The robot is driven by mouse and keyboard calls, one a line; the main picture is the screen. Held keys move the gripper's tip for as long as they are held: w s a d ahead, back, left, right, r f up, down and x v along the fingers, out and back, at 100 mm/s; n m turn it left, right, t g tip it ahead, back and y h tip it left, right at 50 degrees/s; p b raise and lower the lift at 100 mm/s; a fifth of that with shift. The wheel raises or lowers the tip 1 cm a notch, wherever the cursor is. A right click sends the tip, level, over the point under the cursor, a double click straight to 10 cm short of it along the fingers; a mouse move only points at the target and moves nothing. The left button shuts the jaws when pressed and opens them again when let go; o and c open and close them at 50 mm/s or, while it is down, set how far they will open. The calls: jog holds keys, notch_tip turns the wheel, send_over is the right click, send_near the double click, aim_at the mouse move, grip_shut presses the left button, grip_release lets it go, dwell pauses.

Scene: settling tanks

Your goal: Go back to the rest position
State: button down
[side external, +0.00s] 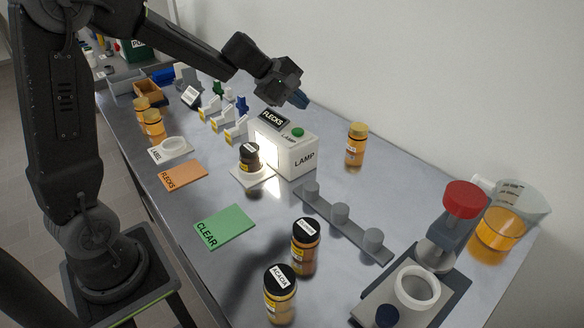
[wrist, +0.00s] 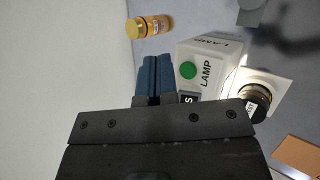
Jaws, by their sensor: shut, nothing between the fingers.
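My gripper (side external: 300,99) is shut and empty, held in the air above and behind the lamp box. In the wrist view its blue fingers (wrist: 154,78) are pressed together beside the lamp box. The white lamp box (side external: 298,152) has a green button and a black plate reading FLECKS on top; it also shows in the wrist view (wrist: 208,66). Its lit front shines on a black-capped jar (side external: 249,157) standing on a white pad, which shows in the wrist view too (wrist: 256,101). The fingers touch nothing.
An amber bottle (side external: 356,145) stands right of the lamp. A grey rail (side external: 340,222) with pegs, two black-capped bottles (side external: 305,247), a green CLEAR card (side external: 224,226), an orange FLECKS card (side external: 182,175), a red-topped device (side external: 464,200) and a beaker (side external: 509,216) occupy the bench.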

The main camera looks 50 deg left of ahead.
jog(key=s+d+r+m+g+y, duration=0.1)
jog(key=s+d+r+m, duration=0.2)
jog(key=s+d+m, duration=0.4)
jog(key=s+d+r+m+g, duration=0.15)
jog(key=s+m, duration=0.25)
jog(key=s, duration=0.5)
jog(key=s+f+m+y, duration=0.1)
jog(key=s+m+y, duration=0.2)
jog(key=s+m, duration=0.4)
jog(key=s, duration=0.4)
jog(key=shift+s+f+m, duration=0.25)
jog(key=shift+s+m, duration=0.05)
jog(key=shift+s, duration=0.05)
